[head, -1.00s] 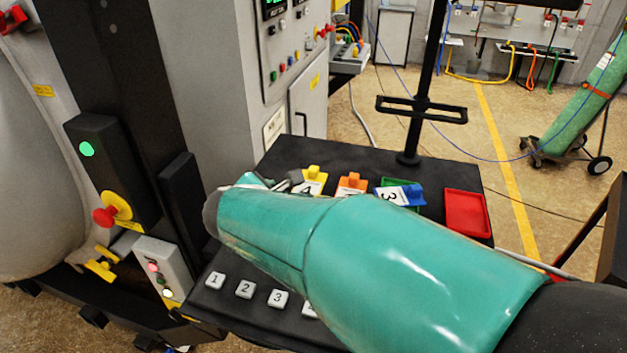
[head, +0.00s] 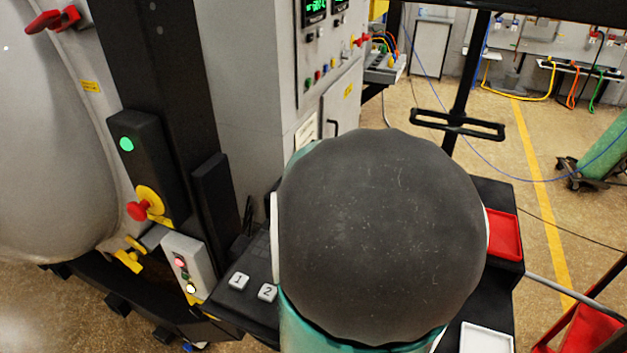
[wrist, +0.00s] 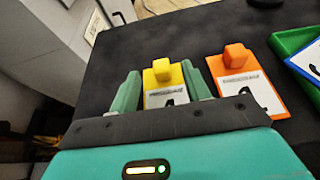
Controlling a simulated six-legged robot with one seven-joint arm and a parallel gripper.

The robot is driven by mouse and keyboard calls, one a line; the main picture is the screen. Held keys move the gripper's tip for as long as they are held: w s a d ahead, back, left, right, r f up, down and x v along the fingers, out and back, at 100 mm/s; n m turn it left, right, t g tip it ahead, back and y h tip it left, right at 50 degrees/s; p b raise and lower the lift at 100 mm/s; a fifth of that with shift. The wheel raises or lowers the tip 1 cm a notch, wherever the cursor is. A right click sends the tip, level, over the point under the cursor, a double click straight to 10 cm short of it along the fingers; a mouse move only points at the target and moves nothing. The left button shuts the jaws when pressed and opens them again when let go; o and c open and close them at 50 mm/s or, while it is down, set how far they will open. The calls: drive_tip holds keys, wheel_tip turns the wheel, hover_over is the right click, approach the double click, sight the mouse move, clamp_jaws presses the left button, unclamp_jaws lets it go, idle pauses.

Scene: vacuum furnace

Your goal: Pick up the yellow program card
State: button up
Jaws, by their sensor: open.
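The yellow program card (wrist: 164,76) lies on the black table in the wrist view, with a raised yellow grip block and a white label bearing a dark mark. My gripper (wrist: 159,72) is open, its two green fingers on either side of the card in the picture. I cannot tell whether they touch it or are still above it. In the head view my own arm hides the card and the gripper.
An orange card (wrist: 239,62) lies just right of the yellow one. A green tray (wrist: 287,44) with a blue card (wrist: 309,65) is at far right. A red tray (head: 503,236) and a white tray (head: 486,340) show in the head view. A black post (head: 469,84) rises behind.

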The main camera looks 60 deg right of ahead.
drive_tip(key=shift+x, duration=3)
clamp_jaws()
drive_tip(key=shift+r, duration=0.1)
drive_tip(key=shift+r, duration=0.25)
drive_tip(key=r, duration=0.3)
drive_tip(key=shift+a, duration=0.25)
drive_tip(key=w+d+r+v, duration=0.1)
drive_tip(key=r+v, duration=0.1)
drive_tip(key=v, duration=1.4)
drive_tip(key=shift+r, duration=0.45)
